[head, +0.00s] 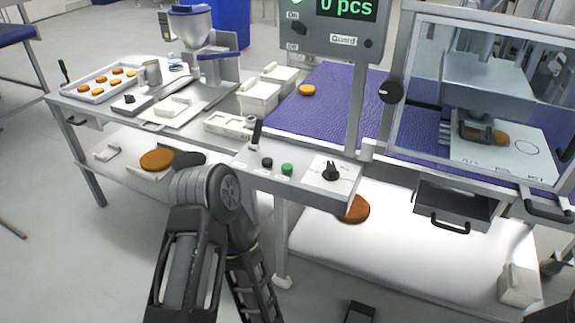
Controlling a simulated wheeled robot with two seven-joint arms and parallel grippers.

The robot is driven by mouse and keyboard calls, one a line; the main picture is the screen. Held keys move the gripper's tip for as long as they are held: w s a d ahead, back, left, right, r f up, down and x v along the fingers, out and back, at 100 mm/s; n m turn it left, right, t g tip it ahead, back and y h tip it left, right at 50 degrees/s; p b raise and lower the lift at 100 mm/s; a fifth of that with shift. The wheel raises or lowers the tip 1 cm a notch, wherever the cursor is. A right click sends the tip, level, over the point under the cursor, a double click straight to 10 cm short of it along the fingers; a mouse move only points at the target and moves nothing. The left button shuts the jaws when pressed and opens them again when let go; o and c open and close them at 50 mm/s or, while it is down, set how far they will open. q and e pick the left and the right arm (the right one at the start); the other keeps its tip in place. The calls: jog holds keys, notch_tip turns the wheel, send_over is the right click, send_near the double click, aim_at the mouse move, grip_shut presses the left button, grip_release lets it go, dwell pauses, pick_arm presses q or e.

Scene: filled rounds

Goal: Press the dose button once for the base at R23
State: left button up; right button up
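The depositor, a grey metal hopper (193,27) with blue parts, stands at the back left of the steel table. I cannot make out which control is the dose button; no R23 mark is readable. A control panel near the middle has a black button (267,162), a green button (287,168) and a black rotary knob (331,170). Brown round bases lie on a tray (97,94), and one base (307,90) is on the purple belt. My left arm rises at the lower middle, short of the table's front edge. I cannot see either gripper's fingers.
A guarded press with a clear window (420,75) stands at the right, with a base (483,133) inside. A display (345,8) reads 0 pcs. White bins (258,98) stand mid-table. Floor at left is mostly clear.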

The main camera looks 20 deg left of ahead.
pick_arm(q)
grip_shut()
dwell(0.6)
jog(key=shift+w, duration=0.1)
dwell(0.6)
